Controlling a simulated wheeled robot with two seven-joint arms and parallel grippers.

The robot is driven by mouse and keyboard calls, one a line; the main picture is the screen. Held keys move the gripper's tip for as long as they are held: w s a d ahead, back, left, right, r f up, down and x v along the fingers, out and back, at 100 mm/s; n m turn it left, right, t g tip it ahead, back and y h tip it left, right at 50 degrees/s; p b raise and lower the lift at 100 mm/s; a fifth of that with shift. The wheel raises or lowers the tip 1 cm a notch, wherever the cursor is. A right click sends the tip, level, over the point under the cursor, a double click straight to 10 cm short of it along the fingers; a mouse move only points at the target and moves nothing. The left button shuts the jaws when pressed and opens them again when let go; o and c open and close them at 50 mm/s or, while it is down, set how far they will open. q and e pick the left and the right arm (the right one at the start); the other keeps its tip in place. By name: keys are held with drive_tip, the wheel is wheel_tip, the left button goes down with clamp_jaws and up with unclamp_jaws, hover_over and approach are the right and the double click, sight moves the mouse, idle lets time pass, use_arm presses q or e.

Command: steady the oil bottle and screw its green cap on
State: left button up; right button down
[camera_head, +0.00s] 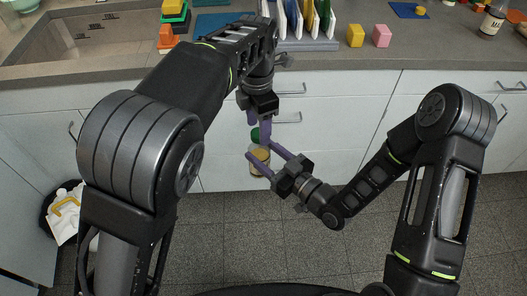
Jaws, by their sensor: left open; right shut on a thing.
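The oil bottle (259,157) is a small clear and amber container, held in the air in front of the cabinets. My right gripper (264,158) is shut on it, with purple fingers on either side. The green cap (255,134) shows just above the bottle's top. My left gripper (260,130) points down from above, with its purple fingers at the cap. It is open. Its fingers partly hide the cap, and I cannot tell whether the cap touches the bottle.
A bin (62,215) stands on the floor at left.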

use_arm(q)
drive_tip(key=shift+f, duration=0.7)
drive_tip(key=shift+c, duration=0.4)
clamp_jaws()
